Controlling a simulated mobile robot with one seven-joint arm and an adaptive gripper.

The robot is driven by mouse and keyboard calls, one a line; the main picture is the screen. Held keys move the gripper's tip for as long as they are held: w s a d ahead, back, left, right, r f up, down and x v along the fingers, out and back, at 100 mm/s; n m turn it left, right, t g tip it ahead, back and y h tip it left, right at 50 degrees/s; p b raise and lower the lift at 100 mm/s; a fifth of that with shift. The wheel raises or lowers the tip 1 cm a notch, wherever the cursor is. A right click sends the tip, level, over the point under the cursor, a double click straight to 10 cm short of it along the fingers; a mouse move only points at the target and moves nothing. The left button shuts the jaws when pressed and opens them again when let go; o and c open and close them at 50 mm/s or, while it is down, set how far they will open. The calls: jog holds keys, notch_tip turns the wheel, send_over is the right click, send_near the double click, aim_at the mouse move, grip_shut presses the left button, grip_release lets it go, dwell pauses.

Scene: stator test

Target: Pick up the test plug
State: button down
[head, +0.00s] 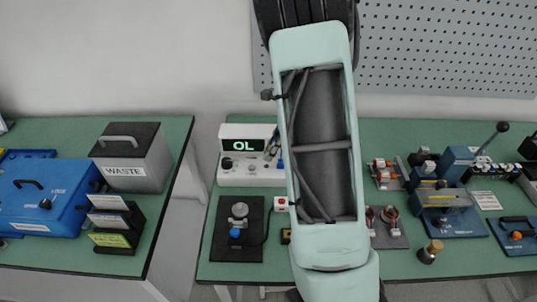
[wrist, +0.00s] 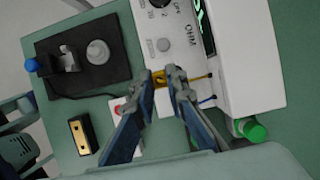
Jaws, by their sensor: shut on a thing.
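The test plug (wrist: 160,82) shows in the wrist view as a small yellow piece between my fingertips, in front of the white ohm meter. My gripper (wrist: 160,76) is shut on it. The fingers cover much of the plug, so its full shape is hidden. A thin yellow lead (wrist: 197,77) runs from beside the right fingertip to the meter's side. In the head view my arm hides the gripper and the plug. The meter (head: 250,178) shows there with a green "OL" on its display, and its face is also in the wrist view (wrist: 178,58).
A black plate (head: 222,243) with a grey knob and a blue knob lies left of my arm. A black block with brass contacts (wrist: 80,136) and a red-button box (head: 281,204) are close by. Blue fixtures (head: 455,222) stand right; a waste bin (head: 135,165) stands on the left table.

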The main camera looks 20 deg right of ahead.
jog(key=s+a+r, duration=0.1)
jog(key=s+r, duration=0.6)
jog(key=s, duration=0.4)
jog(key=shift+s+b, duration=0.25)
jog(key=shift+b, duration=0.05)
jog(key=shift+a+r, duration=0.1)
jog(key=s+a+p, duration=0.1)
jog(key=s+p, duration=0.2)
jog(key=s, duration=0.7)
jog(key=shift+a, duration=0.2)
jog(key=shift+w+f, duration=0.1)
jog(key=shift+f, duration=0.2)
